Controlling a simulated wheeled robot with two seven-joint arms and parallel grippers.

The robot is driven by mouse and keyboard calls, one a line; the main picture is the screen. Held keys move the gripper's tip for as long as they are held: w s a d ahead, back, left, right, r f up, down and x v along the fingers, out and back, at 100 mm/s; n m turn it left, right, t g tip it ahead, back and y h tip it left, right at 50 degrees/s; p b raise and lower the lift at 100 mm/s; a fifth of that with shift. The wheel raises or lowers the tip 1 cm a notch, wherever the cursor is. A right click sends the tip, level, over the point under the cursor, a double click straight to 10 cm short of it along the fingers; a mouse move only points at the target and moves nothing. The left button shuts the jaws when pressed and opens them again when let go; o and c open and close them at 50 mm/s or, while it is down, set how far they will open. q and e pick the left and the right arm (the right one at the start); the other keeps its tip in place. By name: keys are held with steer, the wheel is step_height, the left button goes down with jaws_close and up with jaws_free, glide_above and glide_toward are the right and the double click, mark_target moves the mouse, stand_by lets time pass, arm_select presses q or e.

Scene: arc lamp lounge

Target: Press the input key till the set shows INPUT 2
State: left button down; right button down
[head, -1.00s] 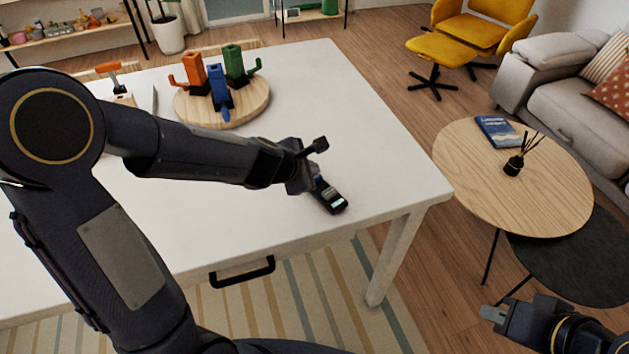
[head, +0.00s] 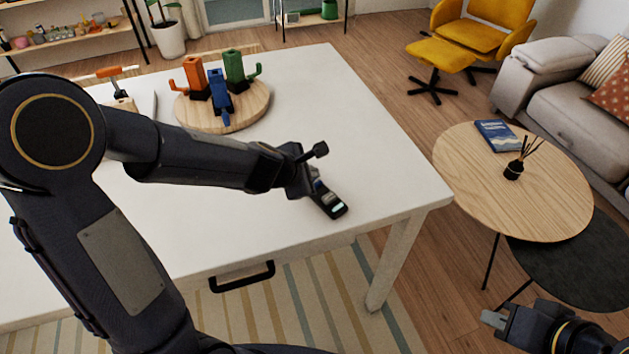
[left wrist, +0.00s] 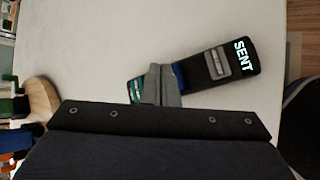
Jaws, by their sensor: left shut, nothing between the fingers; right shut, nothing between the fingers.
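A dark remote (head: 330,204) lies on the white table (head: 340,120) near its front right corner. In the left wrist view the remote (left wrist: 217,62) shows a grey key, a bit of blue, teal keys at its left end and the word SENT at its right end. My left gripper (head: 311,186) is shut and empty over the remote. In the left wrist view its fingers (left wrist: 158,85) cover part of the keys; I cannot tell whether they touch. My right gripper (head: 492,318) is shut and empty at the lower right, away from the table. No screen reading INPUT 2 is visible.
A round wooden board (head: 200,121) with orange, blue and green cactus-like pieces stands at the back of the table. A round side table (head: 480,190) holds a book (head: 497,134) and a reed diffuser (head: 514,168).

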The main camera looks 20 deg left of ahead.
stand_by(0.8)
arm_select(q)
steer(key=shift+f+b, duration=0.45)
steer(key=shift+f+b, duration=0.8)
stand_by(0.8)
stand_by(0.3)
steer(key=shift+r+p, duration=1.25)
steer(key=shift+p, duration=0.05)
steer(key=shift+r, duration=0.1)
step_height(320, 180, up, 5)
steer(key=p, duration=0.5)
